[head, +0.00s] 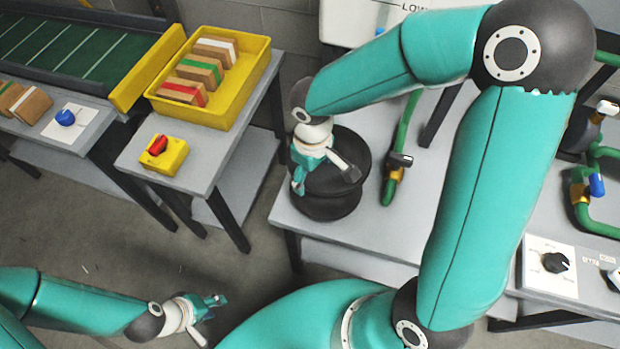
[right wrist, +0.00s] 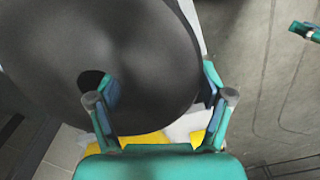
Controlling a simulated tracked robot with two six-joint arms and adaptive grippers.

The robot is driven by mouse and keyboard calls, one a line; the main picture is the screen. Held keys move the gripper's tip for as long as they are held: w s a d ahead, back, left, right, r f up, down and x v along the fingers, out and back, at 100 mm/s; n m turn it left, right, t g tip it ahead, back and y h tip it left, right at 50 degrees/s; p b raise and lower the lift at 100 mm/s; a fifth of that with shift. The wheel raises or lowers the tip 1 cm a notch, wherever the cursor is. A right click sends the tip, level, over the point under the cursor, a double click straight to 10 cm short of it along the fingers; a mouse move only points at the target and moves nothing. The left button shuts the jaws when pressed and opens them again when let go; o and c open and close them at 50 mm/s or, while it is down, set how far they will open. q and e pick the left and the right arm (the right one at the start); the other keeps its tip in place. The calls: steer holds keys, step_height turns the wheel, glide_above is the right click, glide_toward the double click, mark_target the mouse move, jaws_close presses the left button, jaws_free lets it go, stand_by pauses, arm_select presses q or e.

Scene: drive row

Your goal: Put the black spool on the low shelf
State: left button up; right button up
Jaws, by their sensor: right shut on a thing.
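The black spool (head: 345,203) is upright at the left end of the grey table (head: 402,232). I cannot tell whether it rests on the top or hangs just above it. My right gripper (head: 324,180) reaches down over it and is shut on its upper flange. In the right wrist view the spool (right wrist: 130,55) fills the upper left; one finger is at its centre hole, the other outside its rim. A low shelf (head: 345,258) shows under the table's front edge. My left gripper (head: 207,316) is open and empty above the floor at lower left.
A yellow tray (head: 212,117) with several boxes and a yellow box with a red knob (head: 164,153) stand on the left table. A green hose with a valve (head: 392,178) lies right of the spool. A dial panel (head: 550,266) is at right. Floor between the tables is clear.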

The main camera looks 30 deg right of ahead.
steer(key=shift+f, duration=1.35)
steer(key=o, duration=1.7)
steer(key=shift+o, duration=0.2)
